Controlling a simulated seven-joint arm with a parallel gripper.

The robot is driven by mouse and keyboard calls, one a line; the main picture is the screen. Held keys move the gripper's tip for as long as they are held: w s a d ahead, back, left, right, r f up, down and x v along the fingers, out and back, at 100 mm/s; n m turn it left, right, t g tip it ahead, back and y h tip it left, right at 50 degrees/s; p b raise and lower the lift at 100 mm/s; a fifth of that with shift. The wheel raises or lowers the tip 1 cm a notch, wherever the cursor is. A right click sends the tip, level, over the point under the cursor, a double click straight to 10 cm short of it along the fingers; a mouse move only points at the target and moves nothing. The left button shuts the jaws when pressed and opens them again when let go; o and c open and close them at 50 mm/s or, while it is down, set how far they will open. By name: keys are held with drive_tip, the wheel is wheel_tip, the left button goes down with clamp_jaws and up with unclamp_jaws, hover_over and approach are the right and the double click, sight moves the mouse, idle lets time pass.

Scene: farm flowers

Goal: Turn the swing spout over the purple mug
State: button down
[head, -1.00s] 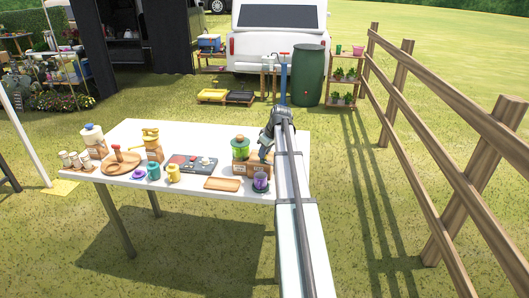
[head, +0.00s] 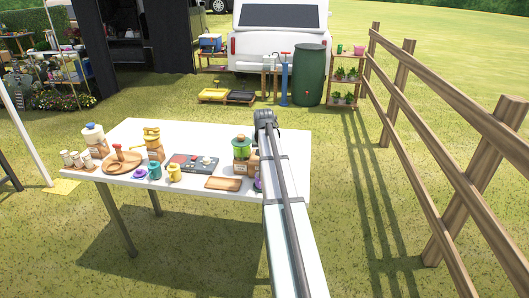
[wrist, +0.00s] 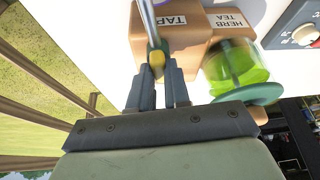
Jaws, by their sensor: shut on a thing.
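In the wrist view, my gripper (wrist: 165,85) is shut on a silver swing spout (wrist: 147,18) with a yellow end piece between the fingers. The spout lies over a wooden block labelled TAP (wrist: 170,38). In the head view, the gripper itself is hidden behind my arm.
A green-lidded jar (head: 241,147) on a block labelled HERB TEA (wrist: 225,18) stands close beside the fingers. A wooden tray (head: 223,183), a control panel (head: 193,163) and a yellow mug (head: 174,173) lie further left on the white table (head: 290,150).

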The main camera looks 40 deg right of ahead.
drive_tip(key=shift+a+m, duration=0.1)
drive_tip(key=shift+m, duration=0.7)
drive_tip(key=shift+g, duration=0.3)
drive_tip(key=c, duration=1.1)
unclamp_jaws()
drive_tip(key=v, duration=1.3)
drive_tip(key=shift+s+a+r, duration=0.2)
drive_tip(key=shift+a+r, duration=0.1)
